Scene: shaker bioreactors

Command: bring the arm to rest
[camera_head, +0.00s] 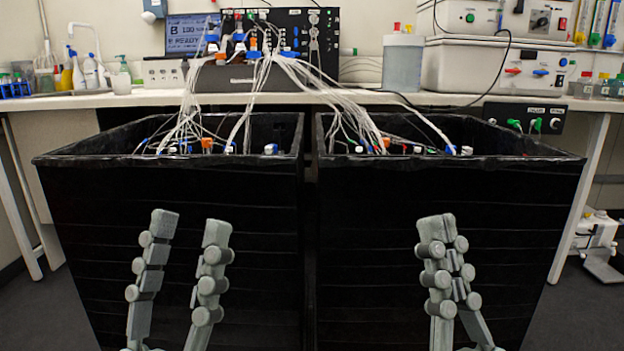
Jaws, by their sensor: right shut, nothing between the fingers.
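My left gripper (190,228) is in the lower left of the head view, in front of the left black bin. Its two grey fingers stand upright and apart, with nothing between them. My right gripper (442,232) is in the lower right, in front of the right black bin. Its fingers are together, one overlapping the other in this view, and it holds nothing. Both grippers point up and away from me, and my wrists are cut off by the bottom edge.
Two large black bins, left (80,225) and right (545,215), stand side by side close ahead. Tubes run from them to a black control unit (325,20) on the white bench (120,99). A white device (597,232) stands at the right. Floor shows at both sides.

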